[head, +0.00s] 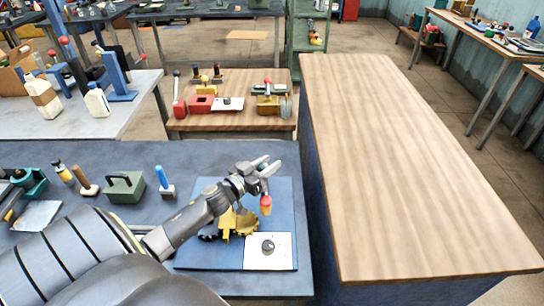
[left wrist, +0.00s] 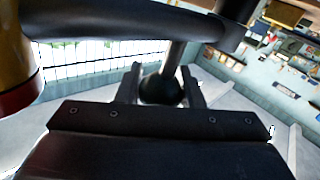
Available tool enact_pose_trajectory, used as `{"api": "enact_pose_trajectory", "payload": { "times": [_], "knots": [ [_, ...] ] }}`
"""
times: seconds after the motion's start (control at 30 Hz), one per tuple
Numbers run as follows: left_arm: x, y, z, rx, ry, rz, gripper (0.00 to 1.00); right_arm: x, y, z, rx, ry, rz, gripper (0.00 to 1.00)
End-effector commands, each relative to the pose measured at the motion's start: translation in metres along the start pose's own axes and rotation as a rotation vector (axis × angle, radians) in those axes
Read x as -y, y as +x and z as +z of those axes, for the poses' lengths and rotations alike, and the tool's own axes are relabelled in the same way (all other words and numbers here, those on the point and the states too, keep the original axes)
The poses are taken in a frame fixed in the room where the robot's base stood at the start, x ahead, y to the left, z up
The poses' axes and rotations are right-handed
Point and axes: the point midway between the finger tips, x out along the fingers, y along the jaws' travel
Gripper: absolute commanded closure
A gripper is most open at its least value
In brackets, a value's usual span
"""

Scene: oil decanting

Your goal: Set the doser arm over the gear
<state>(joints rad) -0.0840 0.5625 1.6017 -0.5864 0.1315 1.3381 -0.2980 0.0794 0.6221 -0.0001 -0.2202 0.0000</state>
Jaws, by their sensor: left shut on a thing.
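My left gripper (head: 262,168) reaches over the blue board (head: 192,255) from the left. In the left wrist view its fingers (left wrist: 165,88) are shut on a dark ball knob (left wrist: 160,90) on a grey rod (left wrist: 175,57). The rod rises to a thick dark bar (left wrist: 110,27), which looks like the doser arm. A yellow piece with a red rim (left wrist: 18,65) shows at the left edge there. In the head view, a red-and-orange tip (head: 266,204) hangs below the gripper, right of the yellow gear (head: 247,227). My arm hides part of the gear assembly.
A white plate with a dark knob (head: 283,253) lies at the board's front right. A green box (head: 125,187) and a blue-handled tool (head: 164,184) stand left on the grey table (head: 110,155). A bare wooden table (head: 400,170) lies to the right.

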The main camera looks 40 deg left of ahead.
Motion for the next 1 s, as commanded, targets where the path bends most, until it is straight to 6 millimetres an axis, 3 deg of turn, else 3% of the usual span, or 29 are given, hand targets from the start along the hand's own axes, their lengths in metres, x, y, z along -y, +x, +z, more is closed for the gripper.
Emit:
{"api": "enact_pose_trajectory", "payload": {
  "times": [0.23, 0.87, 0.9, 1.0],
  "knots": [
    [0.0001, -0.0011, -0.0038, 0.012, 0.001, 0.067, 1.00, -0.0011, -0.0132, -0.0018, -0.001, 0.000, 0.000, 0.64],
    [0.0000, -0.0025, -0.0028, 0.013, 0.000, 0.095, 1.00, -0.0015, -0.0158, 0.0001, 0.003, 0.000, 0.000, 0.64],
    [0.0000, -0.0025, -0.0028, 0.013, 0.000, 0.095, 0.63, -0.0015, -0.0158, 0.0004, 0.003, 0.000, 0.000, 0.64],
    [0.0002, -0.0028, -0.0023, 0.014, 0.000, 0.094, 0.50, -0.0016, -0.0158, 0.0012, 0.005, 0.000, 0.000, 0.64]
  ]
}}
